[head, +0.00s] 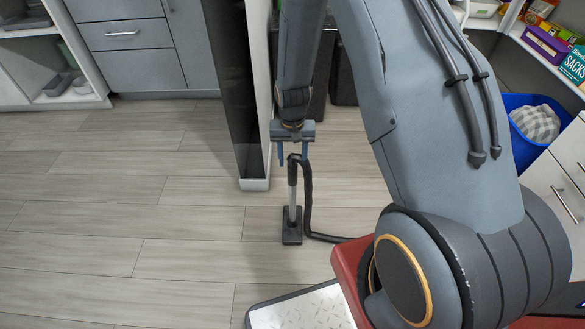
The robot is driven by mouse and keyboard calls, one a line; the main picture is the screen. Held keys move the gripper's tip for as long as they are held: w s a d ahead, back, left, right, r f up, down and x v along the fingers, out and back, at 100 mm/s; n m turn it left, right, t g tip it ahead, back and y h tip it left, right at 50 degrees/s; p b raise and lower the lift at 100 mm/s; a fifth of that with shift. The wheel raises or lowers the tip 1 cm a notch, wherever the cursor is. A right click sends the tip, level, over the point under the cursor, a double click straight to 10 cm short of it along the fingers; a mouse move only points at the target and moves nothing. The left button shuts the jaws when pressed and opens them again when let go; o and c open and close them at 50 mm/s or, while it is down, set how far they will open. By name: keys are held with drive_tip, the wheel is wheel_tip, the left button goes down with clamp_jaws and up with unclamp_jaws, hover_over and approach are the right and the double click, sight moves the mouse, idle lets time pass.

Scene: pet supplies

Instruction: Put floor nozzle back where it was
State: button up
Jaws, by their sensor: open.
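The floor nozzle (292,224) is a flat black head on the wooden floor, joined to an upright silver tube (293,190) with a black handle on top. A black hose (307,200) runs down from the handle and along the floor to the right, behind my arm. My gripper (294,160) points down over the handle. Its two blue-grey fingers are apart, one on each side of the handle's top in this view. Whether they touch the handle cannot be told.
A white partition end with a dark side (254,184) stands just left of the gripper. Grey drawers (122,60) line the back left. A blue bin (520,140) with a checked cloth stands at right beside white drawers (560,190). A white-topped mat or tray (300,308) lies at the front. The left floor is clear.

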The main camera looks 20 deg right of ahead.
wheel_tip(320, 180, up, 3)
drive_tip(key=shift+f, duration=0.1)
drive_tip(key=s+a+r+n, duration=0.2)
drive_tip(key=s+a+r, duration=0.15)
drive_tip(key=r, duration=0.65)
drive_tip(key=s+a+r+n, duration=0.1)
drive_tip(key=s+a+r, duration=0.3)
drive_tip(key=r, duration=0.6)
drive_tip(key=s+r+n, duration=0.1)
drive_tip(key=s+r, duration=0.4)
drive_tip(key=s, duration=0.4)
drive_tip(key=s+a+r+n, duration=0.1)
drive_tip(key=s+r+n, duration=0.1)
drive_tip(key=s+r, duration=0.3)
drive_tip(key=s, duration=0.3)
drive_tip(key=shift+s+a+r+y, duration=0.25)
drive_tip(key=shift+s+r+y, duration=0.05)
drive_tip(key=shift+s+r, duration=0.1)
drive_tip(key=shift+w, duration=0.1)
drive_tip(key=d+r+m+p, duration=0.2)
drive_tip(key=d+r+p, duration=0.6)
drive_tip(key=p, duration=0.8)
drive_tip(key=shift+d+r, duration=0.3)
drive_tip(key=shift+d, duration=0.05)
